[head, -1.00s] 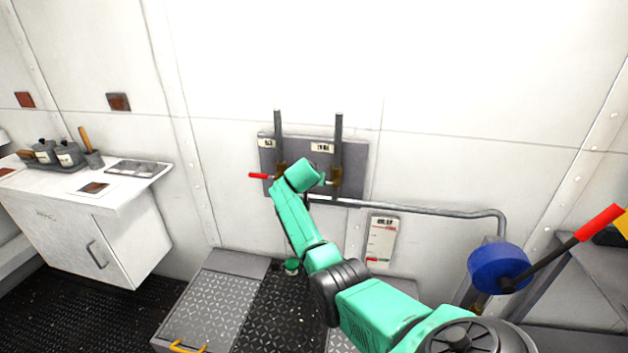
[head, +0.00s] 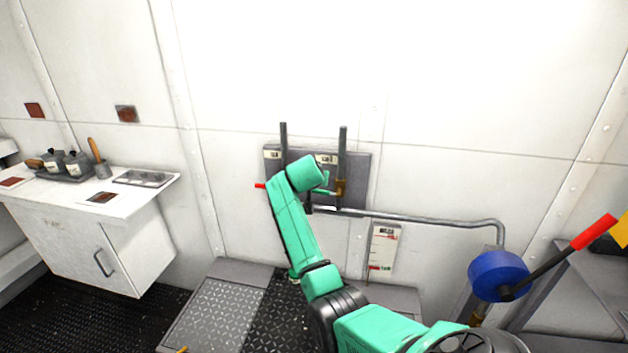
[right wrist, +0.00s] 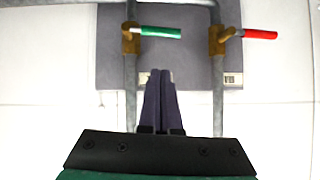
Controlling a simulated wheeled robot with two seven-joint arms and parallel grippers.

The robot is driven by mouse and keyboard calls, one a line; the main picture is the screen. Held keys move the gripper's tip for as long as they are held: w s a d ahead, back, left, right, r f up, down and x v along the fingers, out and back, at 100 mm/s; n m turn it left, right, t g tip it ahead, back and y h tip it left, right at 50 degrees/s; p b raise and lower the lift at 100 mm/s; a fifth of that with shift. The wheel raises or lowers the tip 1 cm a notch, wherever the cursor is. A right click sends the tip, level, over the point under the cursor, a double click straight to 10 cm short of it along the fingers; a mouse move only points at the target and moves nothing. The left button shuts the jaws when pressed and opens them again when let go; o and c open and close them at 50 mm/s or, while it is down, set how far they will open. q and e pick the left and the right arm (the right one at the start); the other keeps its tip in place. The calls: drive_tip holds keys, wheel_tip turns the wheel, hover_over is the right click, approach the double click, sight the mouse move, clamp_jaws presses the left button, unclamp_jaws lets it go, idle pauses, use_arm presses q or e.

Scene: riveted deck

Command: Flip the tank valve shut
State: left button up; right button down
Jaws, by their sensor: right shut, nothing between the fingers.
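A grey panel (head: 357,168) on the wall carries two upright pipes with brass valves. One valve has a red lever (right wrist: 260,34); its tip shows left of my arm in the head view (head: 260,186). The other has a green lever (right wrist: 161,32), which also shows in the head view (head: 326,192). Both levers lie sideways across their pipes. The labels are too small to read, so I cannot tell which valve is the tank's. My right gripper (right wrist: 160,74) is shut and empty, pointing between the pipes, apart from both levers in the picture. My arm hides it in the head view.
A bent pipe (head: 430,217) runs right from the panel, above a gauge card (head: 383,249). A blue drum (head: 497,275) with a red-tipped lever (head: 593,232) stands at the right. A white cabinet (head: 75,240) is at the left. The wall above the panel is bare.

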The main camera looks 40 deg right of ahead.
drive_tip(key=v, duration=0.3)
drive_tip(key=shift+s+a+r+b, duration=0.15)
drive_tip(key=shift+s+r+b, duration=0.05)
drive_tip(key=shift+s+b, duration=0.1)
